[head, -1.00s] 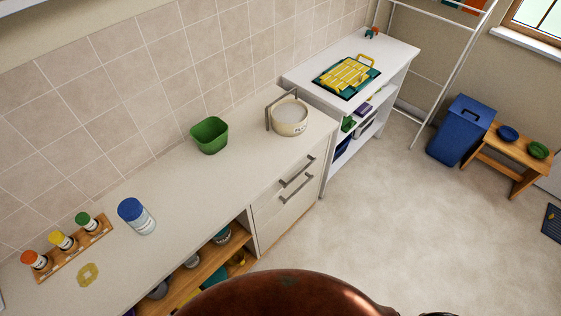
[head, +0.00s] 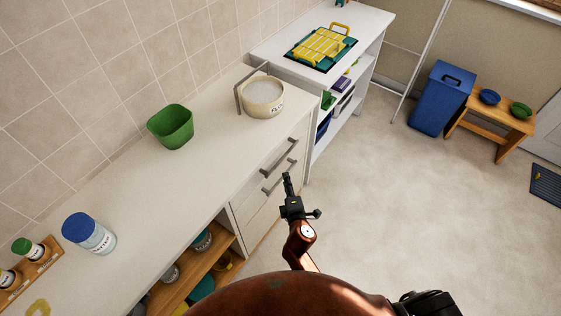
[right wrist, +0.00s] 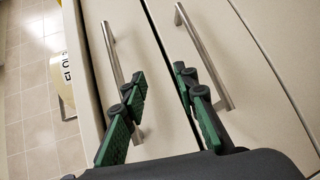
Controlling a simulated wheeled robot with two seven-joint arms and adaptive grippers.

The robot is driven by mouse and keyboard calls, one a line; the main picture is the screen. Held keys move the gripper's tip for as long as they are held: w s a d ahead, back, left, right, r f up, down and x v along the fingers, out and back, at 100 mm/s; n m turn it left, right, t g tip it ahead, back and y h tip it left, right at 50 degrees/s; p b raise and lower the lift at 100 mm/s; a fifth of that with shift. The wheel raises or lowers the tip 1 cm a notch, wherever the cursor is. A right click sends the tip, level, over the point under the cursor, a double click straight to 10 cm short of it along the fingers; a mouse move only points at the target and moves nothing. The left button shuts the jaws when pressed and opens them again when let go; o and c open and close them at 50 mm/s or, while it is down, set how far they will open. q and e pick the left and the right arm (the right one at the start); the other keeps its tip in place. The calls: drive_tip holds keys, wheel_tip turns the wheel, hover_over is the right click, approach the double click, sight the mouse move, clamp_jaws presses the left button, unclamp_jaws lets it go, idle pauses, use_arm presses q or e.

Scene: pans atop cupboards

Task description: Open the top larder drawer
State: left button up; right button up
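The top larder drawer (head: 289,139) is the upper white front at the right end of the counter unit, and it looks shut. Its metal bar handle (head: 279,157) also shows in the right wrist view as the left-hand bar (right wrist: 112,52). A lower drawer handle (head: 280,177) shows as the right-hand bar (right wrist: 197,50). My right gripper (head: 287,180) is in front of the drawer fronts. In the right wrist view its green-padded fingers (right wrist: 159,82) are apart and empty, one overlapping each handle; contact cannot be told. My left gripper is out of view.
The counter above holds a cream flour pot (head: 263,98), a green bowl (head: 171,127) and a blue-lidded jar (head: 90,233). An open wooden shelf (head: 183,276) lies left of the drawers. A white shelf unit (head: 366,55) stands beyond.

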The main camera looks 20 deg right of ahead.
sight(282, 158)
drive_tip(key=shift+n+t+h, duration=0.3)
drive_tip(key=shift+n+t, duration=0.1)
drive_tip(key=shift+t, duration=0.2)
drive_tip(key=w+r, duration=0.1)
drive_tip(key=w, duration=0.1)
drive_tip(key=w+r+b, duration=0.1)
drive_tip(key=w+r, duration=0.1)
drive_tip(key=w, duration=0.1)
drive_tip(key=w+r, duration=0.1)
drive_tip(key=w, duration=0.1)
drive_tip(key=shift+w+d+r, duration=0.25)
drive_tip(key=shift+w+r, duration=0.1)
drive_tip(key=shift+w, duration=0.5)
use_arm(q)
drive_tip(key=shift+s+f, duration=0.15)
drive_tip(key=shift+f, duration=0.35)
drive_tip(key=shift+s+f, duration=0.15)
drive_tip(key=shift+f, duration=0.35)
use_arm(e)
clamp_jaws()
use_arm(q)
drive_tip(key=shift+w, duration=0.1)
